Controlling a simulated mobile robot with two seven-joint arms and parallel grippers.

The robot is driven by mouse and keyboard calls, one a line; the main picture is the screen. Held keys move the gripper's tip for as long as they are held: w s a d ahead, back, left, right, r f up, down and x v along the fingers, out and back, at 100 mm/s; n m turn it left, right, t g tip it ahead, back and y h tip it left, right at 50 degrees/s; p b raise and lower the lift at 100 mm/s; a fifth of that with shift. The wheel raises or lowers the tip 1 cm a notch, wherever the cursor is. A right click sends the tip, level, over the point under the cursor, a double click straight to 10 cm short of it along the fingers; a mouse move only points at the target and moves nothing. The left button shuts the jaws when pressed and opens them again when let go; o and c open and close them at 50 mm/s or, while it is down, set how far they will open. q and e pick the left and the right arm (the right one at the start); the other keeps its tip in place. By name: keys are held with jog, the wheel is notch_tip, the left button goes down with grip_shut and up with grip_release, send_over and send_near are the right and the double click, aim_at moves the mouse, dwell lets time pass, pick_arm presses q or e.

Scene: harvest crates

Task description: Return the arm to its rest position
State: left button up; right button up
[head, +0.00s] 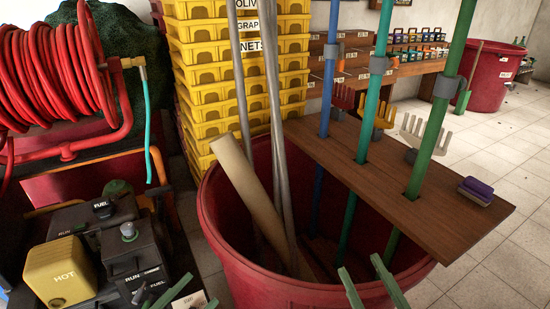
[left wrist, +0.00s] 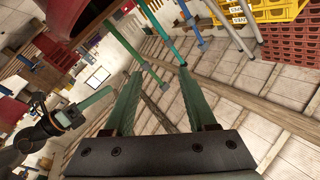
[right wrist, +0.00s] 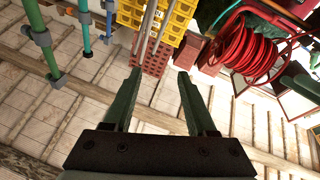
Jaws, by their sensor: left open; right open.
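My left gripper (head: 178,293) shows at the bottom of the head view, beside the black engine unit, with only its green fingertips in sight. In the left wrist view its green fingers (left wrist: 160,75) are apart with nothing between them. My right gripper (head: 363,277) shows at the bottom of the head view, in front of the red bin's near rim. In the right wrist view its fingers (right wrist: 158,74) are also apart and empty. Most of both arms is outside the head view.
A large red bin (head: 270,285) holds poles, with a brown slotted board (head: 440,205) across it. A red hose reel (head: 50,80) and engine unit (head: 130,250) stand left. Stacked yellow crates (head: 205,85) stand behind. Tiled floor (head: 500,260) is open at right.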

pick_arm(q)
jog(key=s+a+f+n+g+y+p, duration=0.3)
jog(key=s+f+n+g+y+p, duration=0.3)
jog(key=p, duration=1.8)
jog(key=n+y, duration=0.2)
jog(key=n, duration=0.3)
jog(key=shift+s+a+f+g+y, duration=0.25)
jog(key=shift+s+g+y, duration=0.05)
jog(key=shift+y, duration=0.1)
pick_arm(e)
jog(key=s+d+f+m+g+h, duration=0.2)
jog(key=s+f+m+g+h, duration=0.2)
jog(key=s+f+g, duration=0.4)
jog(key=f+g, duration=0.1)
jog(key=g, duration=0.1)
jog(key=shift+s+d+f+m+g+h, duration=0.3)
jog(key=shift+s+d+f+h, duration=0.05)
jog(key=shift+d+f+h, duration=0.05)
